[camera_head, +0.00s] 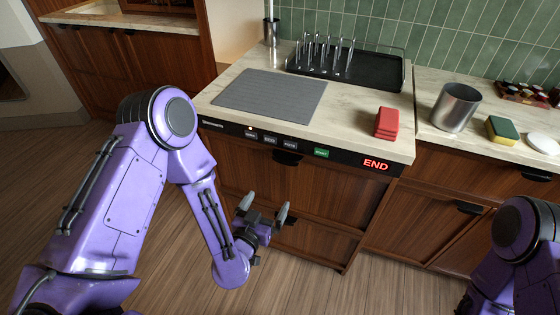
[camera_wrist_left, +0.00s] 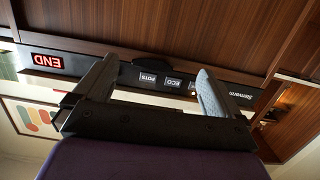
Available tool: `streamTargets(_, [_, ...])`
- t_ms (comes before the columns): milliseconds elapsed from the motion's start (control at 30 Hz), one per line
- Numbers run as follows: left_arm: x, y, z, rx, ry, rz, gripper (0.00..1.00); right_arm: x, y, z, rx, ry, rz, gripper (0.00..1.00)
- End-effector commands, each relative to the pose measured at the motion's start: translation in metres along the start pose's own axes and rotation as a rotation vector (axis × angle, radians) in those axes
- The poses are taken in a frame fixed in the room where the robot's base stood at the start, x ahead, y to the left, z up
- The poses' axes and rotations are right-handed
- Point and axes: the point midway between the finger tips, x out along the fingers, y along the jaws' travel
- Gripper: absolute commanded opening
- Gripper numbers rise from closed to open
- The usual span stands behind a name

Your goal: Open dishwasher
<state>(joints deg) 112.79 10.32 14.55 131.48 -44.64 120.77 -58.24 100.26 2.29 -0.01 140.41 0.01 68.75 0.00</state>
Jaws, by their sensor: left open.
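The dishwasher (camera_head: 325,190) is built in under the counter, with a brown wood front, shut. Its black control strip (camera_head: 225,126) has small buttons, a green button (camera_head: 321,152) and a red END display (camera_head: 375,164). A dark handle (camera_head: 287,157) sits just below the strip. My left gripper (camera_head: 264,206) is open and empty, in front of the wood front and below the handle. In the left wrist view its two fingers (camera_wrist_left: 155,85) show against the control strip (camera_wrist_left: 150,72). My right arm shows at the right edge, but its gripper is out of view.
On the counter are a grey mat (camera_head: 270,95), a black rack (camera_head: 375,70), red folded sponges or cloths (camera_head: 387,122), a metal cup (camera_head: 456,107) and a yellow-green sponge (camera_head: 502,130). Wood cabinets (camera_head: 425,200) adjoin at right. The floor (camera_head: 310,285) in front is clear.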

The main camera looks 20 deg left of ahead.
Motion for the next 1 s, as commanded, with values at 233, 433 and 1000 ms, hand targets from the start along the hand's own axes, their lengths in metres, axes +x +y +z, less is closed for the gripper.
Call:
streamTargets(233, [0.03,0.006,-0.049,0.027,0.161,-0.011,0.98,-0.009,0.001,-0.004,0.0,0.0,0.0,0.43])
streamTargets(433, [0.075,0.005,-0.055,0.028,0.158,-0.011,0.98,-0.02,0.002,-0.008,0.0,0.0,0.0,0.43])
streamTargets(1000, [0.116,0.006,-0.058,0.029,0.154,-0.007,0.92,-0.024,0.002,-0.01,0.0,0.001,-0.001,0.43])
